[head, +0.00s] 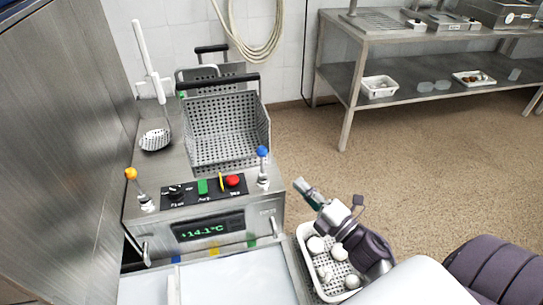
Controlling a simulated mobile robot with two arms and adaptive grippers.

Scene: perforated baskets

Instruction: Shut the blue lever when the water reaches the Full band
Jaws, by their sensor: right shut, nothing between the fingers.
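The blue lever (262,153), a blue knob on a metal stem, stands upright at the right front corner of the steel machine's top (160,217). My right gripper (301,187) is shut and empty, to the right of the lever and lower in the picture, apart from it. No water level or band marked Full can be made out. Small blue, yellow and green marks (214,250) show below the machine's display. My left gripper is not in view.
An orange-knobbed lever (131,175) stands at the left front corner. Between the levers is a panel with a red button (233,181). A perforated basket (225,130) sits behind. A white crate (306,236) with round items lies under my right arm. A display (207,230) reads +14.1°C.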

